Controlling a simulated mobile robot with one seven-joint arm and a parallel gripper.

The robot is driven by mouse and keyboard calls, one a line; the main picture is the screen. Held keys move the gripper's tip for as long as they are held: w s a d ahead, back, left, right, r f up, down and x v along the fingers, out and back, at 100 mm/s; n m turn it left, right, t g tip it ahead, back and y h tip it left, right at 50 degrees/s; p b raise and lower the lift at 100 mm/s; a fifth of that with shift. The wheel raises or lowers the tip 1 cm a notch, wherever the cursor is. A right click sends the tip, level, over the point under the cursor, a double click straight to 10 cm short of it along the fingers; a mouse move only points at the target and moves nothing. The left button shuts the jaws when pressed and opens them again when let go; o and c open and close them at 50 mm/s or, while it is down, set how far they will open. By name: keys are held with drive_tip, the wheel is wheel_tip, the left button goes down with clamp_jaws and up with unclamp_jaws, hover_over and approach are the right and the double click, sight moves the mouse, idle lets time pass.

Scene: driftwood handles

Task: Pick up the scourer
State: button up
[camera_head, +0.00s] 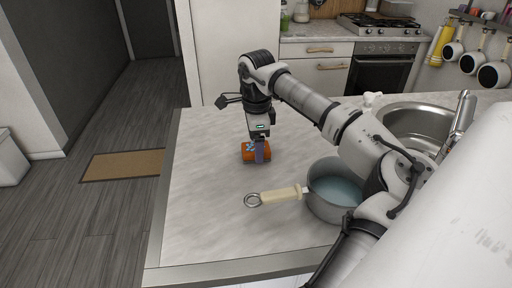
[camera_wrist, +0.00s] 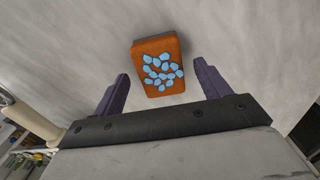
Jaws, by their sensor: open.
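The scourer is an orange block with several light-blue patches on its face. In the wrist view the scourer (camera_wrist: 158,64) lies on the pale counter, just ahead of and between the two purple fingers. My gripper (camera_wrist: 161,80) is open and empty, with a finger to each side of the scourer's near end. In the head view the scourer (camera_head: 247,153) is on the counter, partly hidden by my gripper (camera_head: 261,156), which points down at it. I cannot tell the exact height gap between the fingertips and the counter.
A pot (camera_head: 334,190) with a cream handle (camera_head: 280,195) stands right of the scourer, its handle pointing left. A sink (camera_head: 418,118) with a tap (camera_head: 458,122) is at the right. The counter (camera_head: 205,200) is clear to the left and front.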

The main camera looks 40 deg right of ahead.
drive_tip(key=shift+w+f, duration=0.1)
drive_tip(key=shift+f, duration=0.8)
drive_tip(key=shift+c, duration=0.2)
drive_tip(key=c, duration=1)
drive_tip(key=shift+r, duration=0.2)
wheel_tip(320, 180, up, 18)
drive_tip(key=b, duration=0.2)
drive_tip(key=shift+f, duration=0.15)
